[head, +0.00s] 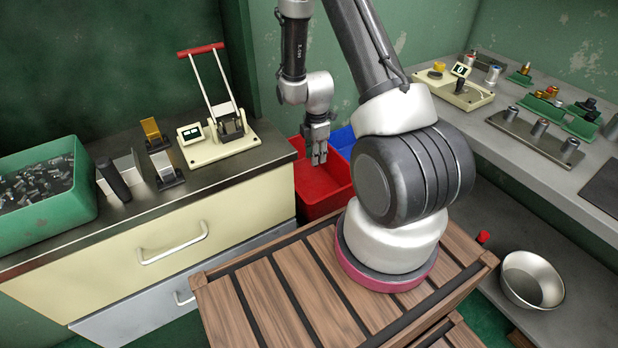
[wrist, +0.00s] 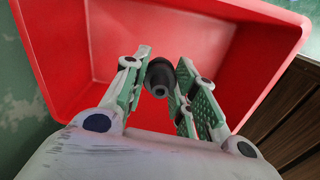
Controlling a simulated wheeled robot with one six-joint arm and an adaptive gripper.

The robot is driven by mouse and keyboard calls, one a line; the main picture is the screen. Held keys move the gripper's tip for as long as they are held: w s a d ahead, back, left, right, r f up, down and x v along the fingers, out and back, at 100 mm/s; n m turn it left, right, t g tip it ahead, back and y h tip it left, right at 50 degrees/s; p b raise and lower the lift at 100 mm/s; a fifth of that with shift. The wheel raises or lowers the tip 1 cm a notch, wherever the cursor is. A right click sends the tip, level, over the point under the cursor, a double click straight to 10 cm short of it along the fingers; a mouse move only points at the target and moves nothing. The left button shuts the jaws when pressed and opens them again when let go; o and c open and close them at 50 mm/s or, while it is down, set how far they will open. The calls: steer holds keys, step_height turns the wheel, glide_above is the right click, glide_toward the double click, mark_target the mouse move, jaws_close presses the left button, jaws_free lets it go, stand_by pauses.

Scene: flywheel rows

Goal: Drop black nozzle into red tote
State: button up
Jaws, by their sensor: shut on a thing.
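The black nozzle (wrist: 160,76) is held between the green-padded fingers of my gripper (wrist: 158,95) in the wrist view. My gripper is shut on it. The red tote (wrist: 200,45) fills most of the wrist view beneath the nozzle, and its inside looks empty where I can see it. In the head view my gripper (head: 318,158) points down over the red tote (head: 318,187), which stands on the floor between the drawer cabinet and my base. The nozzle is too small to make out in the head view.
A blue bin (head: 343,138) stands behind the red tote. On the left counter are a green bin (head: 84,200) of dark parts and a red-handled press (head: 215,120). A right bench (head: 560,150) holds fixtures. A metal bowl (head: 532,280) sits low at right.

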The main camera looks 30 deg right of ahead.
steer(key=o, duration=1.2)
steer(key=shift+c, duration=0.2)
step_height(320, 180, up, 12)
